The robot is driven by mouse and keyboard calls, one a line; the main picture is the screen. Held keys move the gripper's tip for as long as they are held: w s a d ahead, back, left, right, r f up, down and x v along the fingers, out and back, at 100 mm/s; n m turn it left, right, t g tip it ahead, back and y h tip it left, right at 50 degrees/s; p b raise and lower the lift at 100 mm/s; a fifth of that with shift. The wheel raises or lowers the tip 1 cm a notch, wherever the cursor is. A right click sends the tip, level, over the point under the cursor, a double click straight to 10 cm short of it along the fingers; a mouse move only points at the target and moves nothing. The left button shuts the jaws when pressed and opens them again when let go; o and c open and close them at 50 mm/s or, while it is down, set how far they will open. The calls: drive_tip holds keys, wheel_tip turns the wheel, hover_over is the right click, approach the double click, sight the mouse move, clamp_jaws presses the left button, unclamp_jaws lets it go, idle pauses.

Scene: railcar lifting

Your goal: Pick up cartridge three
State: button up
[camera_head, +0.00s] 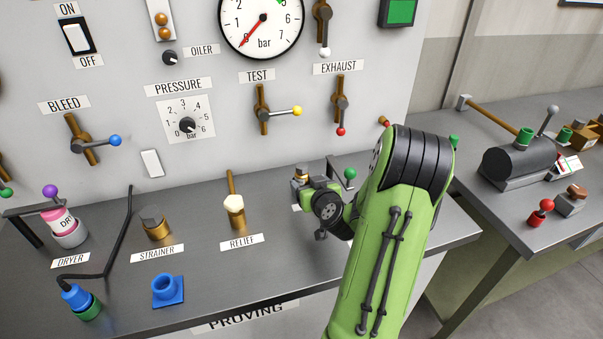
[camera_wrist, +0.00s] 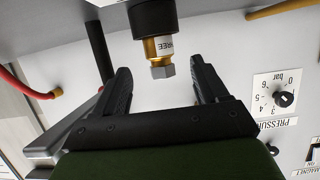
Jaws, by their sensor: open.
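Cartridge three (camera_wrist: 162,47) shows in the wrist view as a brass fitting with a black body, a grey hex end and a white label on which "REE" can be read. My gripper (camera_wrist: 161,80) is open, with one black finger on each side of the cartridge's hex end. Gaps show on both sides, so the fingers are apart from it. In the head view my green arm reaches over the bench, and the wrist hides most of the cartridge and the fingers.
A grey bench (camera_head: 207,285) holds a brass relief fitting (camera_head: 234,212), a strainer (camera_head: 155,222), a pink-topped dryer (camera_head: 64,226) and a blue holder (camera_head: 168,291). Behind stands a panel with levers and a pressure dial (camera_head: 187,121). A green-knobbed lever (camera_head: 349,175) is close to my wrist.

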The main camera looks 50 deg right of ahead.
sight(304, 177)
drive_tip(key=p+x, duration=0.1)
drive_tip(key=x, duration=0.4)
drive_tip(key=shift+c, duration=1.1)
clamp_jaws()
